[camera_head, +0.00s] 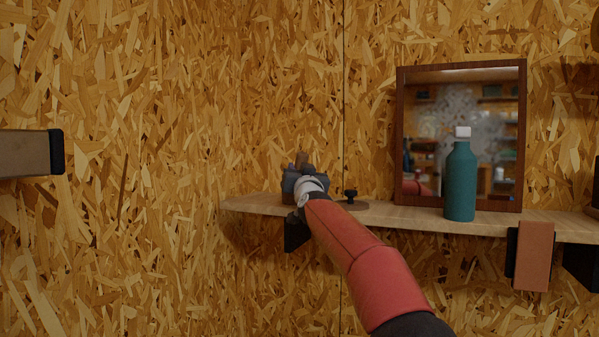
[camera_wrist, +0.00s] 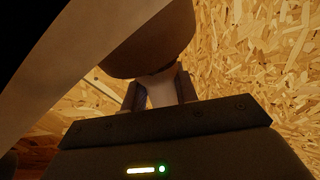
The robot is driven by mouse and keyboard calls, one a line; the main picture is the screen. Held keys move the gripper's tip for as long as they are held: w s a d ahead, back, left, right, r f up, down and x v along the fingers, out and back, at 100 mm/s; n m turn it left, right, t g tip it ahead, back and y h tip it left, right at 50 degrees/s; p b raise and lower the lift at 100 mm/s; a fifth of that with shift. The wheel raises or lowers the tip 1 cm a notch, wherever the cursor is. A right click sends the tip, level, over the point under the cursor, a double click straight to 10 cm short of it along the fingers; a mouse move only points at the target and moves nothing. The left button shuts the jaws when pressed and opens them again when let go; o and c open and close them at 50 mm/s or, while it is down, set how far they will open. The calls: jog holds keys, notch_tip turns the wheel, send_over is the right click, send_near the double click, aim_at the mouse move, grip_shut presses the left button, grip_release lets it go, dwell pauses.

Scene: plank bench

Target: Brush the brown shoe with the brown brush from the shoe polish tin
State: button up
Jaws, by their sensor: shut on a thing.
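My gripper (camera_head: 303,182) is at the left part of the wall shelf. In the wrist view my gripper (camera_wrist: 160,92) is shut on the pale, narrow part of a brown, rounded thing (camera_wrist: 150,48), which looks like the brown brush. Only a small brown tip of it (camera_head: 301,159) shows above my gripper in the head view. A dark, flat round thing with a knob (camera_head: 351,198) lies on the shelf just right of my gripper; I cannot tell if it belongs to the polish tin. I cannot make out the brown shoe.
The wooden shelf (camera_head: 400,217) runs along the chipboard wall. A teal bottle (camera_head: 460,185) with a white cap stands before a framed mirror (camera_head: 403,130). A brown block-like thing (camera_head: 533,256) is at the shelf's front edge. A pale beam-like thing (camera_head: 25,154) juts in at left.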

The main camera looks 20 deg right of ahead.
aim_at(299, 152)
jog(key=shift+f+b, duration=0.5)
jog(key=shift+f, duration=0.15)
dwell(1.3)
jog(key=shift+r+p, duration=1.8)
jog(key=shift+r, duration=1.85)
